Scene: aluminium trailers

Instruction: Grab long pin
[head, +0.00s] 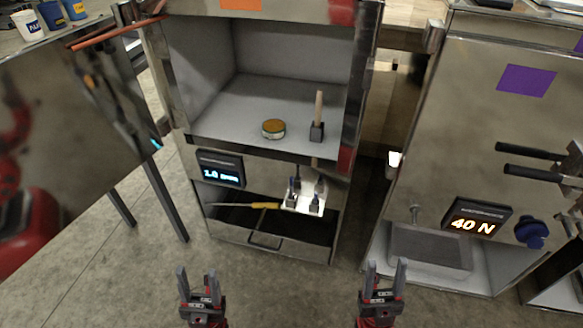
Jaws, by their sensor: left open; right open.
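A tall thin light-brown rod (319,105) stands upright in a dark block (317,131) on the upper shelf of the middle trailer. Several short dark upright pieces (291,197) stand on a bright white plate (301,207) in the lower compartment. I cannot tell for certain which of these is the long pin. My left gripper (196,276) is open and empty, low in front of the trailer. My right gripper (384,270) is open and empty, further right at about the same height. Both are apart from everything.
A round yellow-topped tin (273,128) sits on the upper shelf. A yellow-handled tool (264,206) lies left of the plate, above a drawer (265,240). An open metal door (75,140) stands at left. The right trailer (480,100) has a "40 N" display (474,220).

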